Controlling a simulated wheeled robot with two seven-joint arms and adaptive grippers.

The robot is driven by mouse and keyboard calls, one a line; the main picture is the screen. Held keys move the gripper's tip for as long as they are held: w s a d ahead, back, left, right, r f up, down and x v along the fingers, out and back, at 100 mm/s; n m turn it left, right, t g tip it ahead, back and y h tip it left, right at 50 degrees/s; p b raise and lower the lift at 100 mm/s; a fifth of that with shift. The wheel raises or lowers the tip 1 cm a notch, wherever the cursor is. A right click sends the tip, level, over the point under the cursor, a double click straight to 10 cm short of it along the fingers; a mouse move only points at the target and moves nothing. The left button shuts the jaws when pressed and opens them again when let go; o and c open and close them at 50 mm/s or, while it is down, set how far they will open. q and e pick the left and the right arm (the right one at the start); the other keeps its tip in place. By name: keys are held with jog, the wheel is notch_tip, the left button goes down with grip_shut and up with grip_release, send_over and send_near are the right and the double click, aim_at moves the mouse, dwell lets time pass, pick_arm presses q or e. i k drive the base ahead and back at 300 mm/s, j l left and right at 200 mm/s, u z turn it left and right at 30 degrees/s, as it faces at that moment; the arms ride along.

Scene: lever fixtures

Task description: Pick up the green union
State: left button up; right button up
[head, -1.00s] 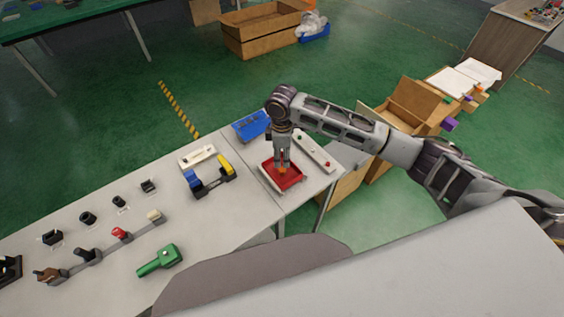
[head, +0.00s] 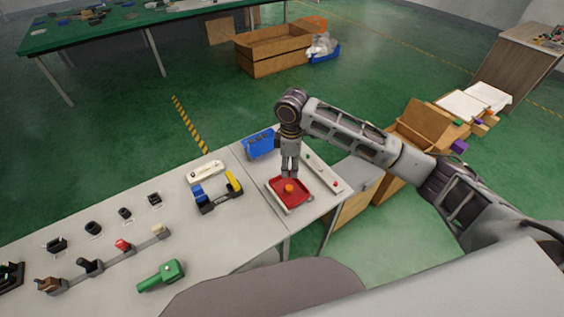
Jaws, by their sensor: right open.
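A green piece (head: 162,275) with a blocky head and a handle lies on the front of the grey table; I cannot tell for sure whether it is the union. No other green fitting shows clearly on this table. My right gripper (head: 290,175) points down over a red tray (head: 279,199), well to the right of the green piece. It is open and empty. A small orange piece (head: 289,188) sits in the red tray just below the fingertips. My left gripper is out of view.
A blue bin (head: 259,145) and a white strip (head: 322,172) stand beside the tray. A blue-and-yellow lever fixture (head: 218,193) stands left of it. A rail of levers (head: 122,245) and several black knobs fill the left side.

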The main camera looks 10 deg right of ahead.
aim_at(172, 271)
jog(key=u, duration=1.35)
jog(key=k, duration=0.5)
